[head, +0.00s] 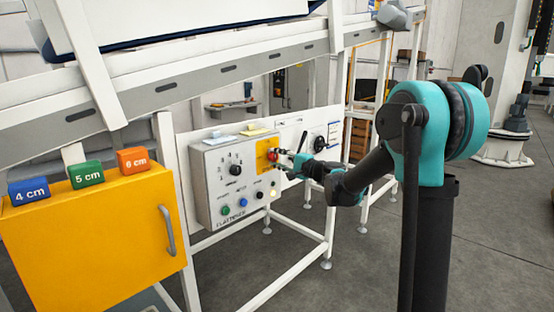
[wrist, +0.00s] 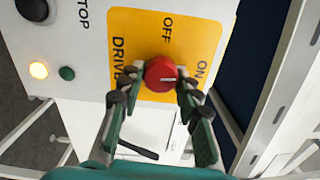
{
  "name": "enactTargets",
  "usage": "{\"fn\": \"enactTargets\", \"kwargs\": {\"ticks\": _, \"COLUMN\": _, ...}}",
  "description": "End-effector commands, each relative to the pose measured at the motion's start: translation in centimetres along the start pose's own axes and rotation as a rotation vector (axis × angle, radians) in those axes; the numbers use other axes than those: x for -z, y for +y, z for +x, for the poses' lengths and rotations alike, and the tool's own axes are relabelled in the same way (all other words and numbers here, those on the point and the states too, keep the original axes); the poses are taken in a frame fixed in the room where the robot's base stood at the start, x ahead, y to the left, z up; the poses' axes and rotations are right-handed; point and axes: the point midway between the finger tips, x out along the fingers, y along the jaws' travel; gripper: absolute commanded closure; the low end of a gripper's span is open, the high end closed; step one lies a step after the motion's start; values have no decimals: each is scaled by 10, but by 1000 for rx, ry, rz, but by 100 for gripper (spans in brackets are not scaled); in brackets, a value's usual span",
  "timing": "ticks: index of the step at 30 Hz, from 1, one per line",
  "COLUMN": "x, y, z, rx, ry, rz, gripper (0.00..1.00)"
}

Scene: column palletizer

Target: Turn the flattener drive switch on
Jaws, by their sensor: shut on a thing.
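The flattener drive switch is a red round knob (wrist: 160,73) on a yellow plate (wrist: 190,30) marked DRIVE, OFF and ON. A short pale mark on the knob lies sideways in the wrist view, its outer end on the right, the side of the ON label. In the head view the red knob (head: 273,155) shows on the yellow plate (head: 262,146) of the grey FLATTENER box (head: 211,184). My gripper (wrist: 158,84) is shut on the knob, one finger on each side. It also shows in the head view (head: 283,158), reaching from the right.
A lit lamp (wrist: 38,70) and a green button (wrist: 67,73) sit beside the plate. A black dial (head: 236,170) is on the same box. A yellow cabinet (head: 95,245) with size blocks stands left. The conveyor frame (head: 170,95) runs above.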

Motion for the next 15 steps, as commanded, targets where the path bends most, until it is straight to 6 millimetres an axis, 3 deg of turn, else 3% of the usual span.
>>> {"fn": "enactTargets", "kwargs": {"ticks": 15, "x": 0, "y": 1, "z": 0, "rx": -1, "ry": 2, "rz": 148, "gripper": 96}}
